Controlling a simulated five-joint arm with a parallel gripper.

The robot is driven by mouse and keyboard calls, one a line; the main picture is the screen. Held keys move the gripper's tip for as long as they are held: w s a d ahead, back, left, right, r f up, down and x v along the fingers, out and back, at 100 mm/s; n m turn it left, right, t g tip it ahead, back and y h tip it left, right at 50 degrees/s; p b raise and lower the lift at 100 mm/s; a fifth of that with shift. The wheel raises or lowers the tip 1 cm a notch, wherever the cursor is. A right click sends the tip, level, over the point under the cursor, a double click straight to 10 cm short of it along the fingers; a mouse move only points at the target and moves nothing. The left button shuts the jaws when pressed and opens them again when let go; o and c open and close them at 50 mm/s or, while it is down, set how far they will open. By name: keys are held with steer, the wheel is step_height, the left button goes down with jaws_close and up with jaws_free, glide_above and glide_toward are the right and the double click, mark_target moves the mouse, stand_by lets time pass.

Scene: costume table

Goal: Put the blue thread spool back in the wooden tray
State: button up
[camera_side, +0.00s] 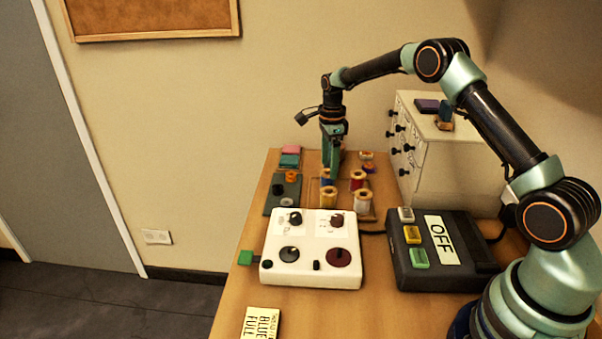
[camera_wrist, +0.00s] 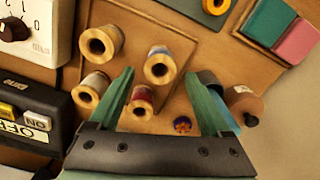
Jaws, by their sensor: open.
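The blue thread spool (camera_side: 325,174) is upright at the back left of the wooden tray (camera_side: 312,192). In the wrist view I see its pale round top (camera_wrist: 160,66), with blue thread barely visible below it. It appears to stand within the tray (camera_wrist: 178,40). My gripper (camera_side: 335,168) points down over the back of the tray, beside the blue spool in the side view. In the wrist view my gripper (camera_wrist: 160,75) is open, with one finger on each side of the spool and gaps showing. Whether a finger touches it, I cannot tell.
A yellow spool (camera_side: 328,197), a red spool (camera_side: 357,180) and a white spool (camera_side: 363,203) stand close by in the tray. A white knob box (camera_side: 312,250) and a black box marked OFF (camera_side: 440,255) lie in front. A drawer cabinet (camera_side: 450,160) stands at right.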

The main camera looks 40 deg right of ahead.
steer(key=s+a+r+n+t, duration=0.1)
steer(key=s+a+r+n, duration=0.2)
steer(key=r, duration=0.4)
steer(key=s+a+r+n+t, duration=0.1)
steer(key=s+r+n, duration=0.25)
steer(key=r, duration=0.25)
steer(key=s+a+r+n+t, duration=0.1)
steer(key=s+a+r+n, duration=0.25)
steer(key=r, duration=0.35)
steer(key=s+a+f+n+t, duration=0.1)
steer(key=s+a+n, duration=0.3)
steer(key=s+n, duration=0.9)
steer(key=shift+s+f+t, duration=0.35)
steer(key=shift+s+t, duration=0.45)
steer(key=shift+s, duration=0.1)
steer(key=shift+a, duration=0.1)
